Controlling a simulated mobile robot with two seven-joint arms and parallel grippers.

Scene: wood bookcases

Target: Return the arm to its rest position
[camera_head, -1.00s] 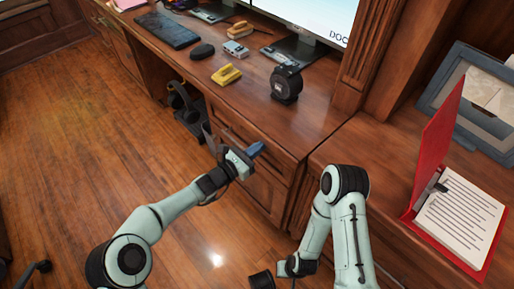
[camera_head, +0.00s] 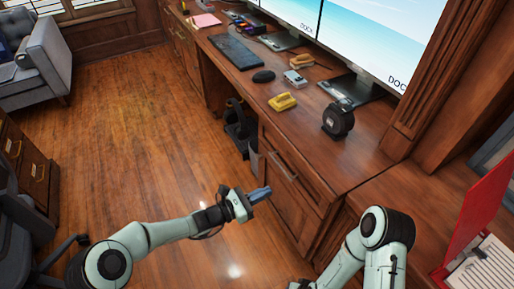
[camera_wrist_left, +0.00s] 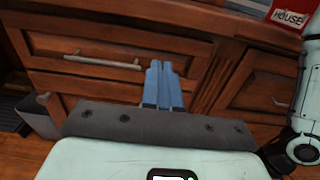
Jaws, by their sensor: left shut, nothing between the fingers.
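My left arm comes in from the lower left in the head view. Its gripper (camera_head: 259,195) has blue fingers and is in front of the desk drawers, below the desktop's edge. In the left wrist view the two blue fingers (camera_wrist_left: 162,85) lie together, shut, with nothing between them, pointing at the wooden drawer fronts. My right arm shows at the lower right of the head view, bent; its gripper is out of the picture.
A red binder (camera_head: 478,215) stands at right. Open wooden floor (camera_head: 130,130) lies left.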

